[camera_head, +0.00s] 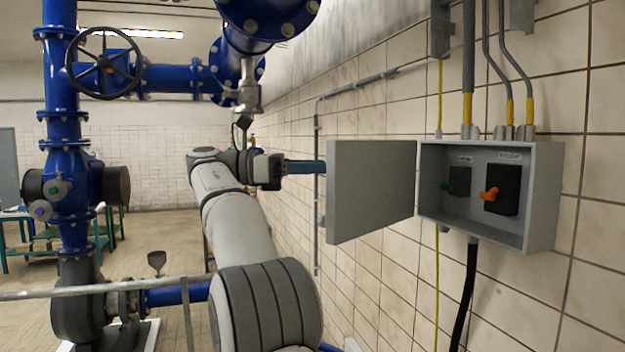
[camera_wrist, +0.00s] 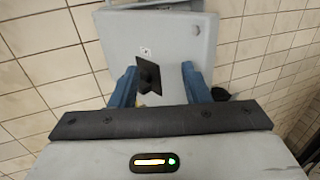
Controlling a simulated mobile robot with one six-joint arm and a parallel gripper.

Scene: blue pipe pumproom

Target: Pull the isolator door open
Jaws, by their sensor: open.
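The isolator box (camera_head: 545,205) is a grey cabinet on the tiled wall at the right of the head view. Its door (camera_head: 370,190) stands swung wide open to the left of the box, out from the wall. Contact cannot be told.
Conduits (camera_head: 468,70) enter the box from above and a black cable (camera_head: 466,295) hangs below. Blue pipes with a handwheel (camera_head: 104,70) stand at the left. A grey railing (camera_head: 100,290) crosses the lower left.

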